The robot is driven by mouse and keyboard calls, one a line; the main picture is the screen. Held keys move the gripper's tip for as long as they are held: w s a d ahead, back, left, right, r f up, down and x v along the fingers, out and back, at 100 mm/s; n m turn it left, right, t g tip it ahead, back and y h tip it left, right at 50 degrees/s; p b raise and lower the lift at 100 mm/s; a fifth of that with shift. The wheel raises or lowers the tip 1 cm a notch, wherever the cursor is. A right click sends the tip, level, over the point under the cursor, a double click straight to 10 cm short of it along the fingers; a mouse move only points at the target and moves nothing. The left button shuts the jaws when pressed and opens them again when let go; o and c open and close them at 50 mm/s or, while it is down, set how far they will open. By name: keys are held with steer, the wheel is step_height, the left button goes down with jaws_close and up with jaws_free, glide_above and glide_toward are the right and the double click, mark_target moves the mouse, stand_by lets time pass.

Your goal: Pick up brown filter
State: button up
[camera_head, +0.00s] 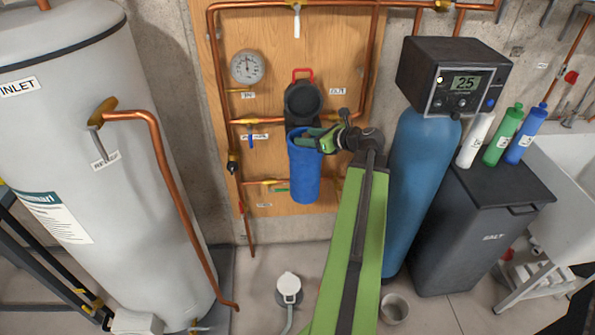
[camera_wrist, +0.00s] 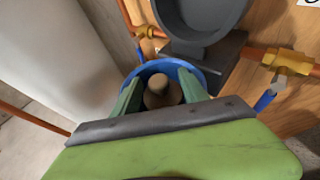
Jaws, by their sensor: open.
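The brown filter (camera_wrist: 162,93) shows in the wrist view as a tan-brown cylinder with a knob-like top, standing inside the blue housing (camera_wrist: 172,64). In the head view the blue housing (camera_head: 305,178) hangs upright on the wooden panel, and the filter in it is hidden. My gripper (camera_head: 308,138) is at the housing's open top, coming from the right. In the wrist view my gripper (camera_wrist: 162,86) is open, with one green finger on each side of the filter. I cannot tell whether the fingers touch it.
A dark round housing head (camera_head: 303,102) sits right above the blue housing. Copper pipes (camera_head: 212,90) and a gauge (camera_head: 247,66) surround it. A large tank (camera_head: 100,190) stands left. A blue softener tank (camera_head: 420,190) and dark salt bin (camera_head: 480,215) with cartridges on top stand right.

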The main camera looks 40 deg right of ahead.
steer(key=shift+w+f, duration=0.35)
steer(key=shift+w, duration=0.1)
steer(key=shift+s+a+r, duration=0.1)
steer(key=shift+s+r, duration=0.05)
steer(key=shift+r, duration=0.1)
steer(key=shift+w, duration=0.2)
steer(key=c, duration=0.4)
steer(key=shift+s, duration=0.1)
jaws_close()
